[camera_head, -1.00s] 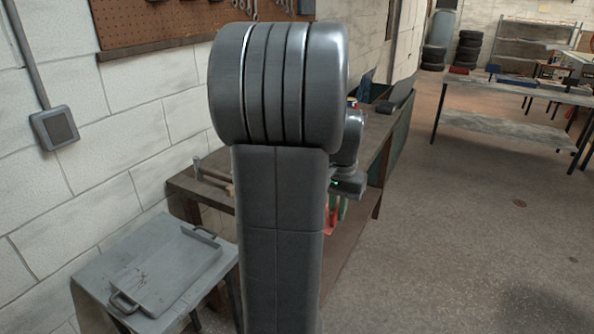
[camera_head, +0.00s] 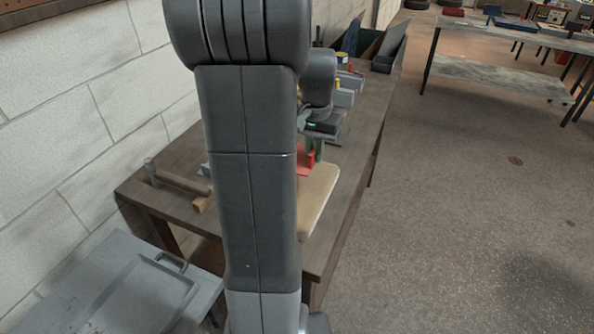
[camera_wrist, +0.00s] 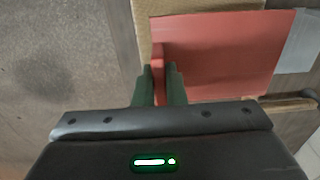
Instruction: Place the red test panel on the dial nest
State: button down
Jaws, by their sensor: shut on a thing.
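The red test panel (camera_wrist: 225,55) is a flat red sheet with a raised red part at its left, where my gripper (camera_wrist: 159,80) is shut on it with green fingers. In the head view the red panel (camera_head: 306,160) shows only partly beside my arm, with my gripper (camera_head: 315,150) just above it. It is over or close to a tan pad (camera_head: 318,200) on the workbench; I cannot tell whether they touch. The tan pad (camera_wrist: 145,25) also shows past the panel's edge in the wrist view. I cannot make out the dial nest; my arm hides part of the bench.
The dark wooden workbench (camera_head: 345,215) runs along the white block wall. A mallet (camera_head: 175,178) lies at its near left. Grey and yellow items (camera_head: 345,92) and a dark bin (camera_head: 388,52) stand farther back. A grey table (camera_head: 110,285) is at lower left.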

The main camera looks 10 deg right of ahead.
notch_tip(320, 180, down, 8)
jog(key=shift+f+p, duration=0.15)
jog(key=shift+p, duration=0.15)
jog(key=shift+f, duration=0.1)
jog(key=c, duration=1.5)
grip_release()
jog(key=shift+s, duration=0.1)
